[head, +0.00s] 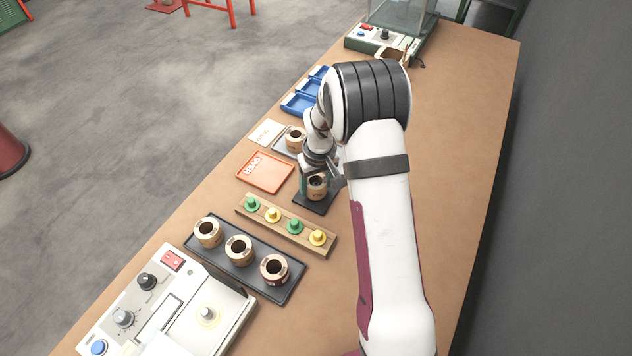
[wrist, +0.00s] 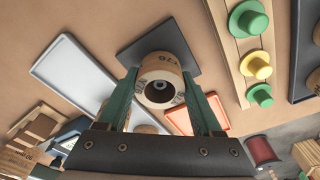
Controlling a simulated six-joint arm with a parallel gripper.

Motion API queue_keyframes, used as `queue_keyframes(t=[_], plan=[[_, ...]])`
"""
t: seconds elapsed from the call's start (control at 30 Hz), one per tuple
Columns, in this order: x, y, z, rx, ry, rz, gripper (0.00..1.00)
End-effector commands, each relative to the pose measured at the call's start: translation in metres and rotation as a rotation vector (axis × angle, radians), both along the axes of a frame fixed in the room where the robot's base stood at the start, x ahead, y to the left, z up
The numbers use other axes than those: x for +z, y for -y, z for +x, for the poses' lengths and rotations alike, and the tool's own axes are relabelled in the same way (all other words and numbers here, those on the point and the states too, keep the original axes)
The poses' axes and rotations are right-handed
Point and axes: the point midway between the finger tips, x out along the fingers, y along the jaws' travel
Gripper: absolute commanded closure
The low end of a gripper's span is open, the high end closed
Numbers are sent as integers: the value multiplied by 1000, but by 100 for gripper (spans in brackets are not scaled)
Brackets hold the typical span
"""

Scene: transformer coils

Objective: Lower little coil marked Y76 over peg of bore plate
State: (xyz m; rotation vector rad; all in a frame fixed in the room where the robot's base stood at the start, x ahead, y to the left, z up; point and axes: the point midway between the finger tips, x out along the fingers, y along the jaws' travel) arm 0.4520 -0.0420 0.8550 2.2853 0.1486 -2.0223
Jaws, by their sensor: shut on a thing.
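The little coil (wrist: 161,68) is a tan ring, and its side marking looks like Y76 in the wrist view. My gripper (wrist: 160,80) is shut on it, one green finger on each side. In the head view the coil (head: 317,185) is held at the dark bore plate (head: 322,204). The bore plate also shows behind the coil in the wrist view (wrist: 133,48). A small grey round shape shows inside the coil's dark bore; I cannot tell whether it is the peg. Any gap between coil and plate cannot be judged.
A grey tray with another coil (head: 296,138), an orange tray (head: 265,172) and blue bins (head: 300,102) stand nearby. A wooden rack (head: 273,219) carries green and yellow knobs. A black tray (head: 256,275) holds three coils. The table right of my arm is clear.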

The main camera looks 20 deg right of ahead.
Motion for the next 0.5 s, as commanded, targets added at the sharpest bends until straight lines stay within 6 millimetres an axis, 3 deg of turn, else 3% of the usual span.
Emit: queue_keyframes(t=[0.3, 0.33, 0.5], plan=[[-8, 0, 0, 0, 0, 0, 94], [-8, 0, 0, 0, 0, 0, 30], [-7, 0, 0, 0, 0, 0, 0]])
